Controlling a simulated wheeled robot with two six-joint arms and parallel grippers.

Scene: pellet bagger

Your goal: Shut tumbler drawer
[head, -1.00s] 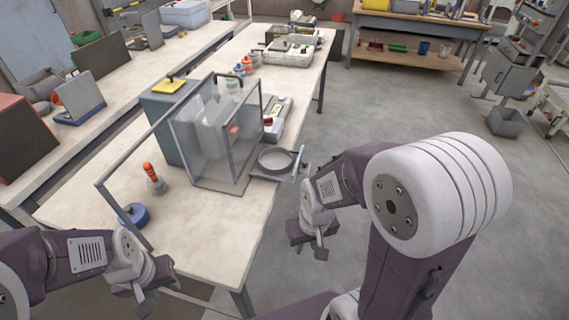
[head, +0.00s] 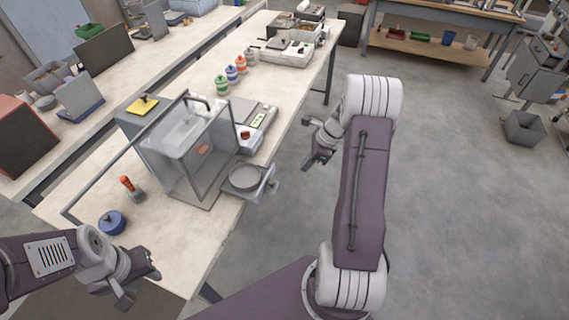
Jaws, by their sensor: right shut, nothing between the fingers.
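The tumbler drawer (head: 243,179) is a grey tray with a round pan. It sticks out at the front right of the clear-walled tumbler box (head: 190,150), so it stands pulled out over the table edge. Its front bar handle (head: 269,182) faces the aisle. My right gripper (head: 309,165) is shut and empty, in the air beyond the table edge, to the right of the handle and apart from it. My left gripper (head: 140,288) is low at the near left, away from the drawer; whether its fingers are apart is unclear.
A blue round container (head: 112,222) and an orange-topped bottle (head: 131,188) stand on the table left of the box. A scale (head: 254,121) and several small jars stand behind it. The floor aisle (head: 430,190) right of the table is clear.

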